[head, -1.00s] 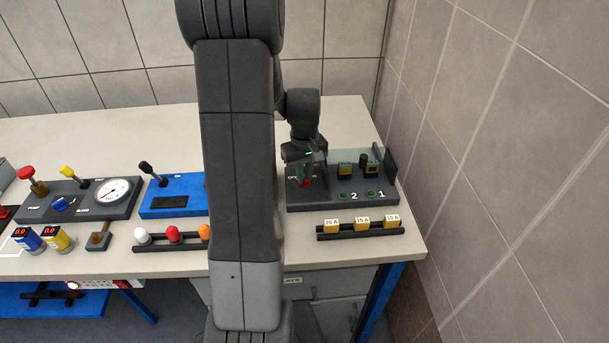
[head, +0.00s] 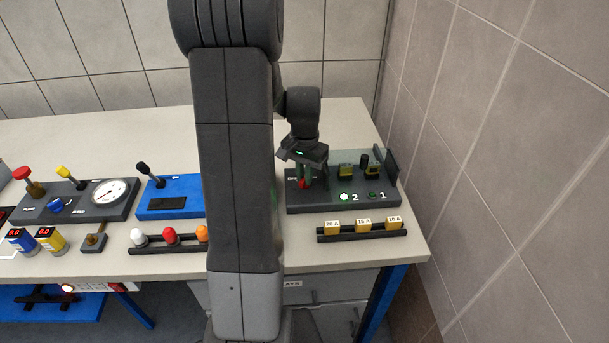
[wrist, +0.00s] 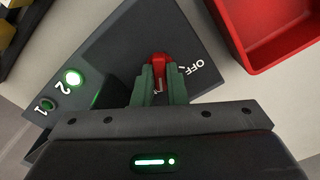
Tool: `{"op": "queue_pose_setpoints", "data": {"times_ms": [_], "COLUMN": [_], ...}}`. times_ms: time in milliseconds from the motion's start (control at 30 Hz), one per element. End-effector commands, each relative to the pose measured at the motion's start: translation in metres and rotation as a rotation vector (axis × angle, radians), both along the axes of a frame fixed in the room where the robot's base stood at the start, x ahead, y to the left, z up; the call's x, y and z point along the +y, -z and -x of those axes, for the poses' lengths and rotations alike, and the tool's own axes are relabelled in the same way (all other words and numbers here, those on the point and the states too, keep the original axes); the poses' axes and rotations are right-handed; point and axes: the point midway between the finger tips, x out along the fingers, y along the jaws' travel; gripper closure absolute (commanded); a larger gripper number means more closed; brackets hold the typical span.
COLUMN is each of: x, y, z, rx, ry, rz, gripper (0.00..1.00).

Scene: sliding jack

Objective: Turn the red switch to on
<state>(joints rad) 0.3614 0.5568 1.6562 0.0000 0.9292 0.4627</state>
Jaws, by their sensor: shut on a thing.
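The red switch (wrist: 159,60) sits on the dark panel (wrist: 120,45), near a white OFF label in the wrist view. My gripper (wrist: 162,75) is shut on the red switch, with its green fingers on either side of it. In the head view my gripper (head: 304,178) is at the left end of the panel (head: 340,203), and a little of the red switch (head: 303,184) shows between the fingers. The lamp by the 2 (head: 344,197) is bright; the lamp by the 1 (head: 373,195) is dim. Part of the label by the switch is hidden by the fingers.
A clear screen and yellow-black parts (head: 346,170) stand on the panel right of my gripper. A rack of yellow fuses (head: 363,226) lies in front. A red bin (wrist: 270,30) is close by in the wrist view. A tiled wall (head: 500,150) bounds the right.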

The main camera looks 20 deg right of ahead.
Motion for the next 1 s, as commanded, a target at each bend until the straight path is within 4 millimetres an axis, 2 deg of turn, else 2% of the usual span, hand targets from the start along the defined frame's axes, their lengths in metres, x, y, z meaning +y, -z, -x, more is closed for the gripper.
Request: {"op": "queue_pose_setpoints", "data": {"times_ms": [400, 967, 1000], "x": [-0.0007, -0.0008, -0.0008], "y": [-0.0014, -0.0017, -0.0017], "z": [-0.0012, -0.0014, -0.0014], "rx": [-0.004, -0.005, -0.005], "ry": [0.199, 0.231, 0.231], "rz": [0.002, 0.003, 0.003], "gripper": [1.0, 1.0, 0.84]}}
